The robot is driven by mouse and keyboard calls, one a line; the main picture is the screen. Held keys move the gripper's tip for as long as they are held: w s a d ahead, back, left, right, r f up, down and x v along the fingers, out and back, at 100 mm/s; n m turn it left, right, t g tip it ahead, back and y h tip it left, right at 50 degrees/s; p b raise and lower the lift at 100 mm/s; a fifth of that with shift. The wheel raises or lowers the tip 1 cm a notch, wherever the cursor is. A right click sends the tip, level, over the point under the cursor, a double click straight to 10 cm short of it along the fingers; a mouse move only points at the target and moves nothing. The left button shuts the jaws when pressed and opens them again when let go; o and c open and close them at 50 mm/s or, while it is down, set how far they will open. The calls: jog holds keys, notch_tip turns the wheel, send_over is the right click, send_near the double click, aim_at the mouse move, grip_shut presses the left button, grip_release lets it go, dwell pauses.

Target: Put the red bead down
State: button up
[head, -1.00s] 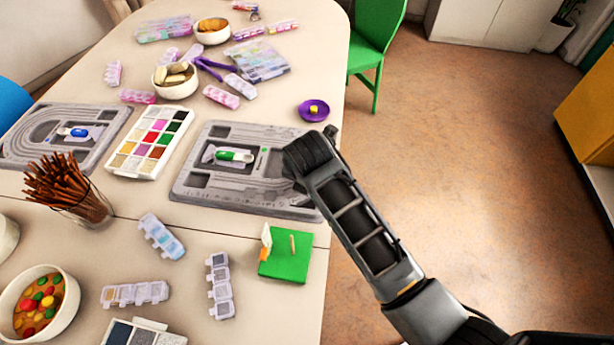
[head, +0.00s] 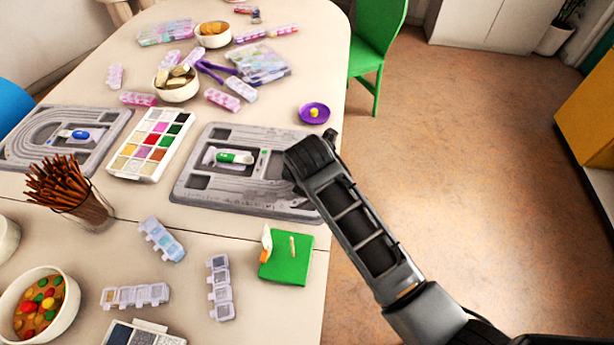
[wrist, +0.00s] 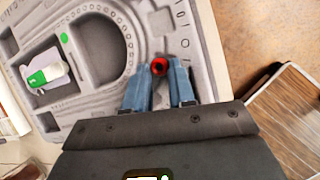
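A small red bead (wrist: 159,67) with a dark hole is between the two blue fingertips of my gripper (wrist: 160,72) in the wrist view. The fingers are closed in on it from both sides. Behind it is the grey bead board (wrist: 97,112), with a curved, marked channel and recessed compartments. It also shows in the head view (head: 215,195), right of the paint palette. The bead sits over the board's edge area; I cannot tell if it touches the board. In the head view my arm hides the gripper and bead.
A green-and-white item (head: 235,158) lies in the board's middle. The table's right edge is close by.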

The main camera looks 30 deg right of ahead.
jog(key=shift+s+f, duration=0.3)
jog(key=shift+s, duration=0.05)
jog(key=w+v, duration=0.1)
jog(key=v, duration=1.1)
jog(key=shift+s+r, duration=0.15)
jog(key=shift+r, duration=0.35)
jog(key=s+d+f+m+t+y, duration=0.1)
jog(key=s+f+m+t, duration=0.15)
jog(key=s+m, duration=0.5)
jog(key=s+d+f+m+t+y, duration=0.15)
jog(key=s+f+m, duration=0.3)
jog(key=s, duration=0.55)
jog(key=s+r+m+t, duration=0.6)
jog(key=s+r+m, duration=0.8)
jog(key=s+r, duration=0.2)
jog(key=shift+s+d+r, duration=0.2)
jog(key=shift+s+r, duration=0.15)
jog(key=shift+s, duration=0.25)
